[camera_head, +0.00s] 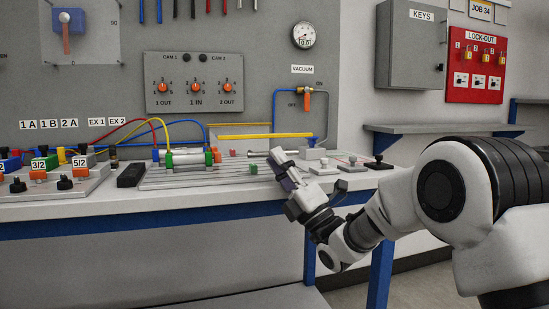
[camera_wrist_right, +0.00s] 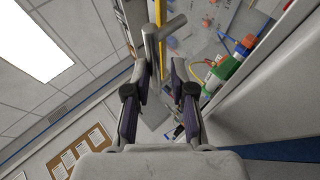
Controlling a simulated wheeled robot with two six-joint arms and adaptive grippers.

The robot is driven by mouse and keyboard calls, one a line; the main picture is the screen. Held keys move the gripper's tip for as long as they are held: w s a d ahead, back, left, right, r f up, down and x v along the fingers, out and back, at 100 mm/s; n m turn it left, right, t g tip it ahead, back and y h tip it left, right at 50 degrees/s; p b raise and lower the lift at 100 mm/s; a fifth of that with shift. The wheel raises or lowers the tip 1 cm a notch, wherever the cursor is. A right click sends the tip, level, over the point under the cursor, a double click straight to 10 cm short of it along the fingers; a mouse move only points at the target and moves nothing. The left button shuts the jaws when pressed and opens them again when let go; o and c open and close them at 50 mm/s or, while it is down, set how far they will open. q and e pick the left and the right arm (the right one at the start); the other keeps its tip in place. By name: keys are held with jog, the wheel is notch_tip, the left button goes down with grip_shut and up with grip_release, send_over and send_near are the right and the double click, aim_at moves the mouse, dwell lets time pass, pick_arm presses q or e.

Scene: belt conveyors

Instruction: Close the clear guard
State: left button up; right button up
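A yellow-edged bar (camera_head: 265,136) runs along the back of the bench above the slotted plate. It looks like the edge of the clear guard, whose see-through panel is hard to make out. In the right wrist view a yellow strip (camera_wrist_right: 160,15) shows beyond a grey T-shaped bar (camera_wrist_right: 152,42). My right gripper (camera_head: 281,161) is at the right end of the slotted plate, in front of and below the yellow bar. In the wrist view its fingers (camera_wrist_right: 158,75) are apart, with the grey bar between or just beyond their tips; contact cannot be told. My left gripper is out of view.
The slotted plate (camera_head: 215,178) carries a cylinder (camera_head: 188,159) with hoses. Valve blocks (camera_head: 50,180) stand at the left. Small grey and black knobs (camera_head: 352,163) stand right of my gripper. A vacuum lever (camera_head: 307,101) is on the wall panel behind.

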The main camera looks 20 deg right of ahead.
jog(key=v, duration=1)
jog(key=shift+f, duration=0.15)
